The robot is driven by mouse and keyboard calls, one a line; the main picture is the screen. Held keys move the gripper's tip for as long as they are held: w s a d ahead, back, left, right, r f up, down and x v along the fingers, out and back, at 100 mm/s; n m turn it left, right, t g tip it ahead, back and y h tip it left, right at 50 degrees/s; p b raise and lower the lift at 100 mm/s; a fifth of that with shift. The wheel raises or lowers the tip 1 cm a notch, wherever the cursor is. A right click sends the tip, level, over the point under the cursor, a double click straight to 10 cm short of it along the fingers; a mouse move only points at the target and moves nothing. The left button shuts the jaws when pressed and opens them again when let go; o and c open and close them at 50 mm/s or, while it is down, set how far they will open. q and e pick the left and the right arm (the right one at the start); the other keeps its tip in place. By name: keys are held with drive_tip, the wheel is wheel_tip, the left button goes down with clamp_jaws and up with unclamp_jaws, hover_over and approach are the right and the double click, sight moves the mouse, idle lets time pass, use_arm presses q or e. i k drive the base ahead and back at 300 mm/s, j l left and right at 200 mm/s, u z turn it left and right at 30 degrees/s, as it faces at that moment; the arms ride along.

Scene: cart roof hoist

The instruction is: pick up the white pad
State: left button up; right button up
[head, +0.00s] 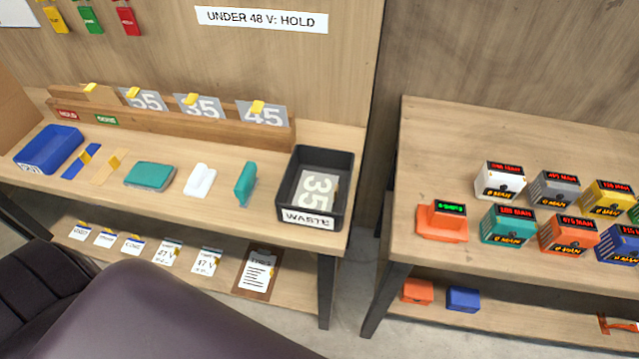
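The white pad (200,180) lies on the left workbench, between a teal flat pad or box (150,176) on its left and a teal upright block (245,184) on its right. It looks like a small white block with a raised part on top. Nothing is touching it. Neither of my grippers shows in the head view.
A black bin labelled WASTE (283,195) holds a grey 35 card. A wooden rack (180,124) with number cards stands behind. A blue tray (48,150) is at left. A second bench (420,160) with coloured boxes stands right, beyond a gap.

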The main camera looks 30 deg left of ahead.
sight(198, 182)
drive_tip(key=u, duration=1.7)
